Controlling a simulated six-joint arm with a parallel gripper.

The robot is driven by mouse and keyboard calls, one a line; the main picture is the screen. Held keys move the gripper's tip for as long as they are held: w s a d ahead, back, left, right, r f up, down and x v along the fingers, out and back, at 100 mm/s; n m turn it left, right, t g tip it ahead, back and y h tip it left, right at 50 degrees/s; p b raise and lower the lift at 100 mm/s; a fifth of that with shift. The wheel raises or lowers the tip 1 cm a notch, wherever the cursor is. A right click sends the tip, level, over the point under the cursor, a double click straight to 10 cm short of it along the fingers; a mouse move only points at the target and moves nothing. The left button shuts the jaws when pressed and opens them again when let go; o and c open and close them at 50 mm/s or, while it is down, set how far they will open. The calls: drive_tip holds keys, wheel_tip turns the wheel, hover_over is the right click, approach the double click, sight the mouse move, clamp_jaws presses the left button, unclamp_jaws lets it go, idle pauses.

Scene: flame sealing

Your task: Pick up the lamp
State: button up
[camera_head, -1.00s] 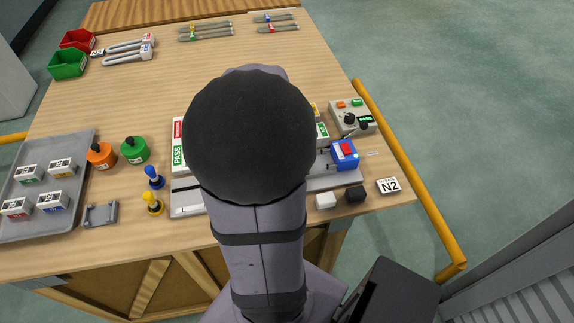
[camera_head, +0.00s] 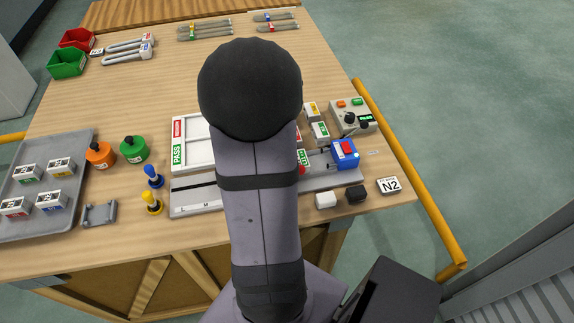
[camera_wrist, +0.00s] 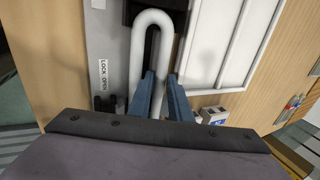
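The lamp (camera_wrist: 151,20) appears to be the white U-shaped tube in the wrist view. Its bend is at the top, against a dark block. My gripper (camera_wrist: 162,76) has two blue-grey fingers in front of the tube. They stand either side of its right leg, very close to it. I cannot tell whether they touch it. The lower ends of the legs are hidden by the fingers and the gripper body. In the head view my arm hides the gripper and this tube.
A grey plate marked LOCK OPEN (camera_wrist: 97,45) lies left of the tube, and a white framed tray (camera_wrist: 223,45) lies right. The head view shows more U-shaped tubes (camera_head: 128,56) at the back left, a blue device (camera_head: 344,155) and a control box (camera_head: 352,115) at the right.

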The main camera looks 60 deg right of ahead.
clamp_jaws()
